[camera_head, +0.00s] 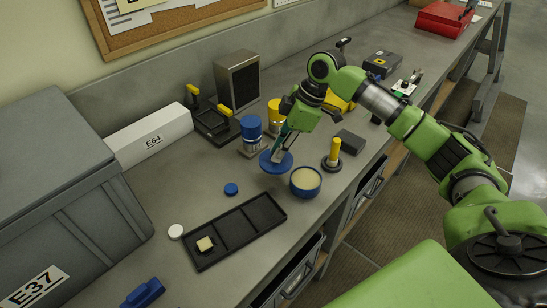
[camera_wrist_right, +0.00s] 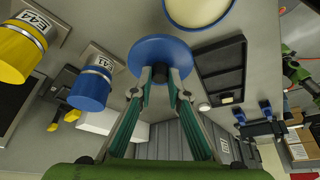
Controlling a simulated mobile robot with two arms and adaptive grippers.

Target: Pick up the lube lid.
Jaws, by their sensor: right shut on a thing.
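The lube lid is a round blue disc (camera_head: 275,163) with a dark knob in its middle; in the right wrist view, the blue disc (camera_wrist_right: 160,50) is just beyond the fingertips. My right gripper (camera_head: 282,153) is shut on the knob, and the fingers in the right wrist view (camera_wrist_right: 160,76) close on it from both sides. I cannot tell whether the lid touches the bench. The open blue tub (camera_head: 305,182) with cream-coloured contents stands just right of the lid. My left gripper does not show.
A black compartment tray (camera_head: 236,232) lies in front, with a pale block (camera_head: 205,244) in it. A blue canister (camera_head: 251,128) and a yellow canister (camera_head: 274,111) stand behind the lid. A yellow-handled tool (camera_head: 334,150) stands behind the tub. A large grey bin (camera_head: 75,215) fills the left.

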